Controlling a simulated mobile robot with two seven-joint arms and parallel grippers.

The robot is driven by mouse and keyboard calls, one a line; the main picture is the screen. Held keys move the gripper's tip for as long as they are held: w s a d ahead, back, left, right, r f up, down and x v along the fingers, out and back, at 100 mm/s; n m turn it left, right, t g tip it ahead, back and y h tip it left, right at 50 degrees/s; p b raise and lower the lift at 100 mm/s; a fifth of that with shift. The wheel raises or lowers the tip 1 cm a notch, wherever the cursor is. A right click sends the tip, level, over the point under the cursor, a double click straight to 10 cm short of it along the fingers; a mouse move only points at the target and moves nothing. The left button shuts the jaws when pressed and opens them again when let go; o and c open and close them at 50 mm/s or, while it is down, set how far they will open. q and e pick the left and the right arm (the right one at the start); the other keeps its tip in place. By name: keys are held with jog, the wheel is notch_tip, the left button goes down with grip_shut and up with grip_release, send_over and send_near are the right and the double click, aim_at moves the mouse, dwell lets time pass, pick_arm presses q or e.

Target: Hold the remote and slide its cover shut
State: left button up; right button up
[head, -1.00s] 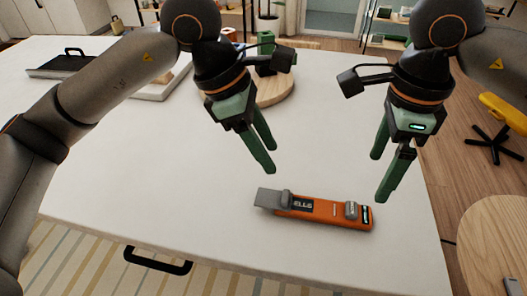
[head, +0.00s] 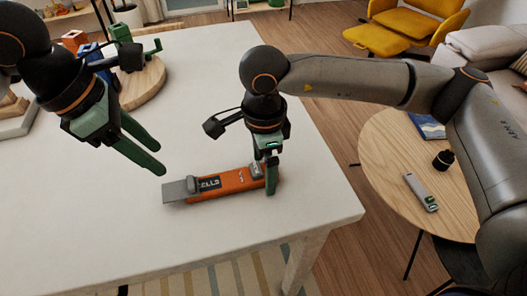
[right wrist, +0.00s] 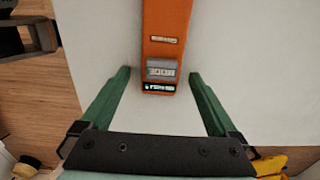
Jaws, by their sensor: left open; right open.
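The orange remote (head: 238,181) lies on the white table, with its grey cover (head: 180,189) sticking out past its left end. In the right wrist view the remote (right wrist: 165,25) shows a grey block and a small lit display at its near end. My right gripper (head: 270,185) is at the remote's right end; in the right wrist view its open fingers (right wrist: 160,92) stand on either side of that end, with gaps between. My left gripper (head: 160,160) is open and empty, above the table behind and left of the cover.
The white table (head: 200,120) is clear around the remote. A round wooden board (head: 145,85) with a green item (head: 128,50) stands at the back left. A round side table (head: 385,150) with a grey device (head: 420,192) is on the right.

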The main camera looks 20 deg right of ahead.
jog(key=shift+f, duration=0.2)
grip_shut()
dwell(0.7)
dwell(0.4)
